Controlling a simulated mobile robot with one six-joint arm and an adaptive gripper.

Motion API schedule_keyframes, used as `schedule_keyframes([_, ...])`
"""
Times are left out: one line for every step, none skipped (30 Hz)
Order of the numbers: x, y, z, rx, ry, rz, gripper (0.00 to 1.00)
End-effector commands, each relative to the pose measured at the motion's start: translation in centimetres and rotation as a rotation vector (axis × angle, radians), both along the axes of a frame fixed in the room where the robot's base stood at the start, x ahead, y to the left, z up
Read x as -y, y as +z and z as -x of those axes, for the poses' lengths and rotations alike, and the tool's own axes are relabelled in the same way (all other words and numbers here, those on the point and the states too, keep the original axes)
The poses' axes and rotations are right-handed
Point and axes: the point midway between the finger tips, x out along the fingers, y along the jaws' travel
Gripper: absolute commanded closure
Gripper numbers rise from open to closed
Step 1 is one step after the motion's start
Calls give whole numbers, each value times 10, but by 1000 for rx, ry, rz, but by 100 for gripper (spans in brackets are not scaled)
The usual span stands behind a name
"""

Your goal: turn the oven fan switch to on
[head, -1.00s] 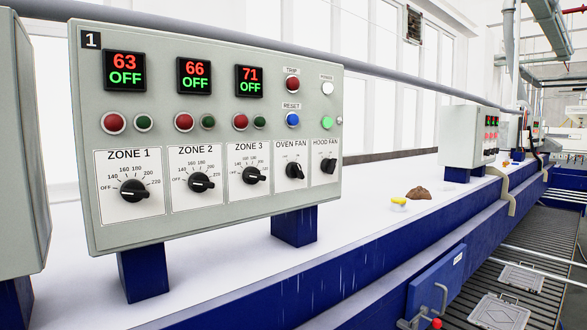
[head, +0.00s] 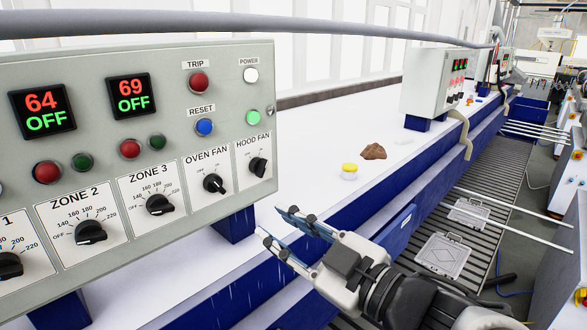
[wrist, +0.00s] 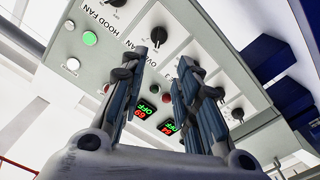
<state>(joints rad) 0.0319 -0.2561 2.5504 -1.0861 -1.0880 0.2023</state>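The oven fan switch (head: 213,184) is a black rotary knob on a white plate, low on the right side of the grey control panel (head: 235,75). Its grip slants down to the right; the position marks are too small to read. In the wrist view the oven fan knob (wrist: 158,36) shows just beyond the fingertips, near the left finger. My gripper (head: 270,221) is below and to the right of the switch in the head view, apart from the panel. Its fingers are spread with nothing between them, as the wrist view (wrist: 160,62) also shows.
The hood fan knob (head: 258,167) is close on the right, the zone 3 knob (head: 159,205) on the left. The reset button (head: 204,127) is above. A yellow-topped item (head: 349,170) and a brown lump (head: 373,151) lie on the white surface right of the panel.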

Motion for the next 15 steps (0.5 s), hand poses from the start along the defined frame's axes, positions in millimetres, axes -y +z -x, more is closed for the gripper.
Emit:
schedule_keyframes([-6, 2, -4, -5, 4, -1, 71])
schedule_keyframes([-9, 3, -6, -6, 4, -2, 71])
schedule_keyframes([-14, 3, -10, -7, 5, -1, 71])
schedule_keyframes([-18, 2, -13, -9, 4, 1, 71])
schedule_keyframes([-23, 1, -17, -4, 5, 0, 71])
schedule_keyframes([-30, 0, -24, -2, 4, 1, 71])
schedule_keyframes([-35, -1, -28, -2, 4, 1, 71])
schedule_keyframes([-41, -2, -32, -4, 4, 1, 71])
schedule_keyframes([-47, -1, -38, -3, 2, 2, 71])
schedule_keyframes([-52, -1, -43, -3, 2, 2, 71])
schedule_keyframes([-57, -1, -47, -3, 2, 2, 71])
schedule_keyframes([-64, -2, -52, -4, 2, 3, 71])
schedule_keyframes([-69, -1, -57, -2, 2, 2, 71])
schedule_keyframes([-74, -1, -61, -3, 0, 2, 71])
schedule_keyframes([-80, -1, -67, -3, 0, 3, 71])
